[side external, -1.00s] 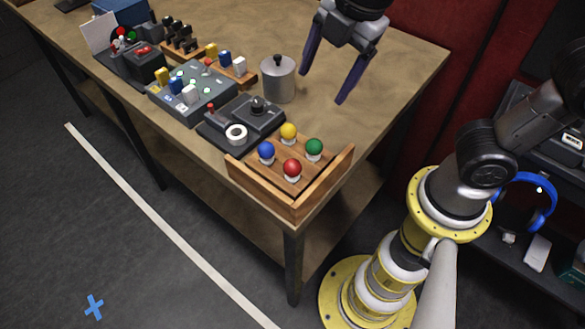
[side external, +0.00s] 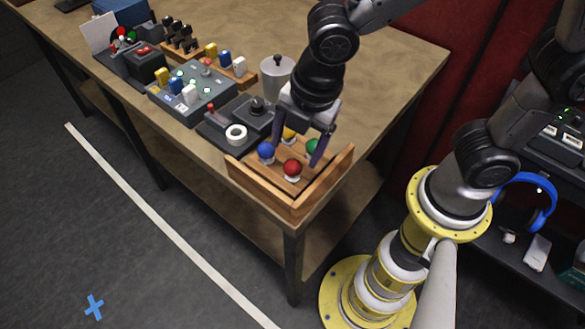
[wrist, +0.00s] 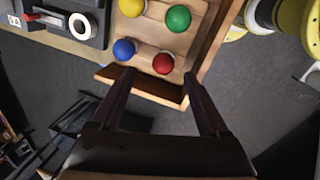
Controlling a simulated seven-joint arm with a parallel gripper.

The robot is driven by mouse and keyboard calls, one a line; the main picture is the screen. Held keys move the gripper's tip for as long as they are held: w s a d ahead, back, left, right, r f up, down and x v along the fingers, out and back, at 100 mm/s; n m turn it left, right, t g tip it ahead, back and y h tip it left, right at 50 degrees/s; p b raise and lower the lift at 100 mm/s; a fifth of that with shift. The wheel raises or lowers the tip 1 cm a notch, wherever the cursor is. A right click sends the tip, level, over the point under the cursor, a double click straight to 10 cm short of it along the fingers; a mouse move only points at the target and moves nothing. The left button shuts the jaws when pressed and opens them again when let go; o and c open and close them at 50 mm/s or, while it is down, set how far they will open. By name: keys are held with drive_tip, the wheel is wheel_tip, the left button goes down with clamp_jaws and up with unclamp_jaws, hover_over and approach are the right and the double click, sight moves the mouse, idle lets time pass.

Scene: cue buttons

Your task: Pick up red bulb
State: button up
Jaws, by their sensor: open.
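The red bulb (side external: 292,168) sits upright in a wooden tray (side external: 262,187) at the near corner of the table. It also shows in the wrist view (wrist: 163,63), ahead of the fingertips. The blue bulb (side external: 266,150) is to its left, the green bulb (side external: 312,147) is behind it to the right, and the yellow bulb (side external: 289,135) is partly hidden by my gripper. My gripper (side external: 297,150) is open and empty over the tray, pointing down. In the wrist view its two fingers (wrist: 158,82) are spread, with the red bulb beyond the gap between them.
The tray has raised wooden walls on its near and right sides. A joystick box (side external: 258,112) with a white ring (side external: 236,134) stands left of the tray. A metal canister (side external: 275,78) stands behind. Table to the right is clear.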

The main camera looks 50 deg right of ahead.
sight(294, 162)
wheel_tip(294, 162, down, 4)
drive_tip(key=shift+r, duration=0.1)
drive_tip(key=shift+w+f, duration=0.2)
drive_tip(key=shift+f, duration=0.4)
drive_tip(key=shift+c, duration=0.2)
clamp_jaws()
